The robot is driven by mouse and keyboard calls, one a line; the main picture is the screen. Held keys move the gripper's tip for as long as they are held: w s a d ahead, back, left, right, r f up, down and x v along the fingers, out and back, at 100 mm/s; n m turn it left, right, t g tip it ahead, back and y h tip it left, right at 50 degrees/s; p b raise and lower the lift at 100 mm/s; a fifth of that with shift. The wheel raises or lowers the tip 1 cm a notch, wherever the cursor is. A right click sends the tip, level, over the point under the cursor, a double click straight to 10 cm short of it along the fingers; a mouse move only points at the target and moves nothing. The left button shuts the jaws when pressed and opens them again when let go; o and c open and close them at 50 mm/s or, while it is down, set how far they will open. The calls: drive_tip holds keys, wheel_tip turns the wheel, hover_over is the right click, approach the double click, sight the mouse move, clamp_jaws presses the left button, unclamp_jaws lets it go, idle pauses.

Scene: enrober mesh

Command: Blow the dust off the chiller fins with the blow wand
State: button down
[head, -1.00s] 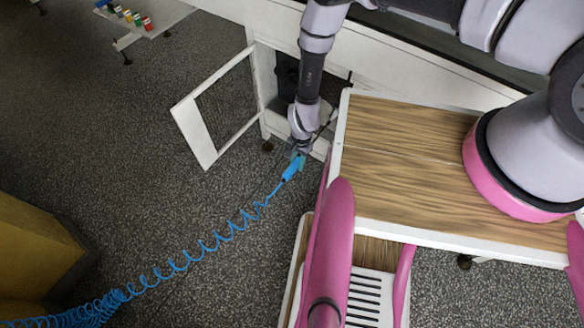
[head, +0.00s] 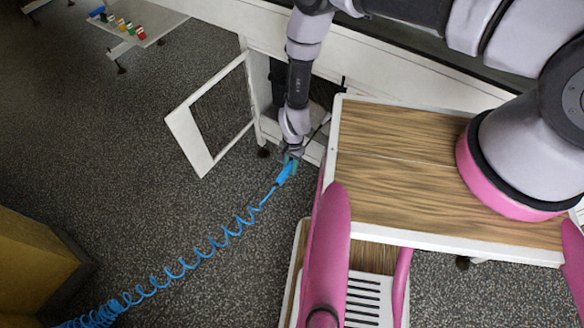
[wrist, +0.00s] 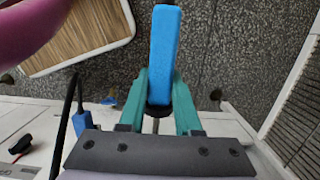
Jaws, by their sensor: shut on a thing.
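My gripper (head: 291,158) is shut on the blue blow wand (head: 286,172), below the front of a white machine. In the wrist view the wand's blue handle (wrist: 164,50) is clamped between the teal fingers of my gripper (wrist: 160,90). A thin metal stem shows between the fingers, and the wand's tip is hidden. A coiled blue hose (head: 205,250) runs from the handle to the lower left. The white machine (head: 365,75) has a dark opening (head: 320,92) partly behind my arm. I cannot make out the chiller fins or any dust.
A white-framed door (head: 190,140) stands open left of the opening. A low shelf (head: 150,35) with several coloured containers is at the upper left. A yellow-brown block (head: 35,265) stands at the lower left. Speckled floor between them is clear except for the hose.

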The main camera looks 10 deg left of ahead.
drive_tip(key=w+a, duration=0.3)
drive_tip(key=a, duration=0.5)
drive_tip(key=shift+w+a, duration=0.25)
drive_tip(key=shift+a, duration=0.1)
idle(0.8)
idle(0.7)
